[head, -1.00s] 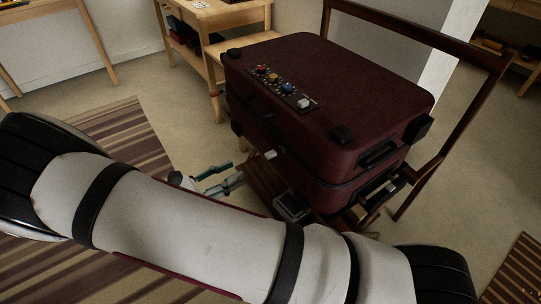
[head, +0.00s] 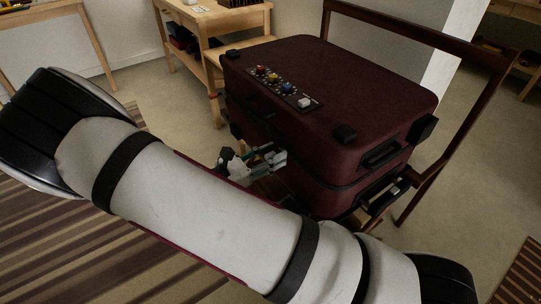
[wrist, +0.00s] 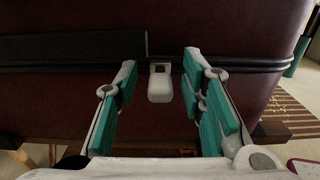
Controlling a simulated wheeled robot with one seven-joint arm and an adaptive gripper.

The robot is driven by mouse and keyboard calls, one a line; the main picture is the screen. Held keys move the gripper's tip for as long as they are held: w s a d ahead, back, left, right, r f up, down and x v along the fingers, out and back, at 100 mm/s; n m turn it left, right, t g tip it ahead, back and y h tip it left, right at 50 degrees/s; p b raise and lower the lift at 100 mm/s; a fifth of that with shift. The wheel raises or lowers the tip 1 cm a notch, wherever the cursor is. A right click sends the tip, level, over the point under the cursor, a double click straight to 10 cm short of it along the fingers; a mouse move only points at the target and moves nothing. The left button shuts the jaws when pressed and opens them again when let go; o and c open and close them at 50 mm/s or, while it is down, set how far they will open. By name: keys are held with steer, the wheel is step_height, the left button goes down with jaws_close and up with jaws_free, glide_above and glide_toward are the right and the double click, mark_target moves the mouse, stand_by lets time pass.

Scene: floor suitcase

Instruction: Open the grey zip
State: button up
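The dark red suitcase (head: 330,90) lies flat on a low wooden rack, with a dark zip seam running around its side. In the wrist view a light grey zip pull (wrist: 160,84) hangs at the seam (wrist: 225,66) on the suitcase's side (wrist: 225,25). My gripper (wrist: 160,85) is open, with one teal-padded finger on each side of the pull and a gap on both sides. In the head view my gripper (head: 270,160) is close to the suitcase's near side and hides the pull.
A panel with coloured knobs and a white switch (head: 304,103) is on the suitcase lid. The rack's wooden frame (head: 455,125) rises at the right. A wooden shelf unit (head: 205,40) stands behind. Striped rugs lie on the floor.

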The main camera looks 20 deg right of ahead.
jaws_close()
steer(key=s+d+p, duration=0.1)
steer(key=s, duration=0.3)
steer(key=s+d+p, duration=0.1)
steer(key=s+p, duration=0.1)
steer(key=s, duration=0.3)
steer(key=s+d+p, duration=0.1)
steer(key=s+p, duration=0.1)
steer(key=s, duration=0.2)
steer(key=shift+s+d, duration=0.15)
steer(key=shift+d, duration=0.1)
steer(key=shift+s+d+f, duration=0.1)
steer(key=shift+s+d, duration=0.05)
steer(key=shift+s, duration=0.3)
jaws_free()
steer(key=v, duration=1.2)
